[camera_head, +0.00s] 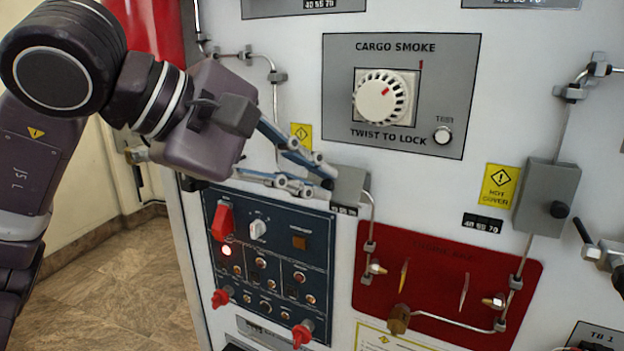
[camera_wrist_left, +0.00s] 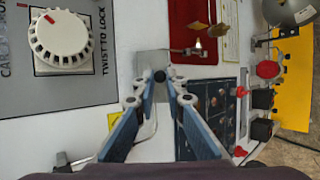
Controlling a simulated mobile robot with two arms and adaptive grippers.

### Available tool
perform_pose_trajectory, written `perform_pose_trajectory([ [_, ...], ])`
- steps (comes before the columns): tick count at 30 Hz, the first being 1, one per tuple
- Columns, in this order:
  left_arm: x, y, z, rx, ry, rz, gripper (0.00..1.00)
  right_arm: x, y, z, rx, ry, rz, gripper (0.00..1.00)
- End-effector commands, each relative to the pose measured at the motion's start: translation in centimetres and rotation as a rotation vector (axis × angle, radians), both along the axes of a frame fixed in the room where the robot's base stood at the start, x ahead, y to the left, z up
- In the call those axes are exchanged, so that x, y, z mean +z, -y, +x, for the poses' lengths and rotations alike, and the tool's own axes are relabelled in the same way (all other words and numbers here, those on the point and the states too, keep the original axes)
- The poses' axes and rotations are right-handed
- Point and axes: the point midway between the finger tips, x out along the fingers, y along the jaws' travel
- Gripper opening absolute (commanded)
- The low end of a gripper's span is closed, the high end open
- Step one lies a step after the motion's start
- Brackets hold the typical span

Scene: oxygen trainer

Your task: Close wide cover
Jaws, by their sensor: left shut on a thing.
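A small grey box-like cover (camera_head: 350,188) sits on the white panel, left of centre, above a red plate. In the left wrist view the grey cover (camera_wrist_left: 150,62) lies just beyond my fingertips, with a dark knob (camera_wrist_left: 160,76) between them. My left gripper (camera_head: 326,174) reaches in from the upper left and its fingertips are closed on that knob at the cover's left side. It also shows in the left wrist view (camera_wrist_left: 160,90). The fingers partly hide the knob, and I cannot tell how far the cover is swung. My right gripper is not in view.
A white dial (camera_head: 386,97) is above the gripper. A dark switch panel (camera_head: 270,265) is below. Thin pipes run beside both boxes.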

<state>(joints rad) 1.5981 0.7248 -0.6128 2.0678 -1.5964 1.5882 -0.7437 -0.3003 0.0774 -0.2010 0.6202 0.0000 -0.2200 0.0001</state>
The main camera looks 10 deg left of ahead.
Motion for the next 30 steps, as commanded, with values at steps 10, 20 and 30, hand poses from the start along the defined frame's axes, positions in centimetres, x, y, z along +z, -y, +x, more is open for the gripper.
perform_pose_trajectory([
  [10, 0.0, 0.0, 0.0, 0.000, 0.001, -0.001, 0.30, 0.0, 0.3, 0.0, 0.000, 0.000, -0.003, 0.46],
  [20, 0.2, -0.2, -0.1, 0.000, 0.001, -0.001, 0.30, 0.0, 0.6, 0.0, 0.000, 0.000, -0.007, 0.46],
  [30, 3.7, -3.8, -3.6, 0.003, 0.005, -0.004, 0.30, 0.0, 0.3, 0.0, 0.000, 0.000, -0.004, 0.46],
])
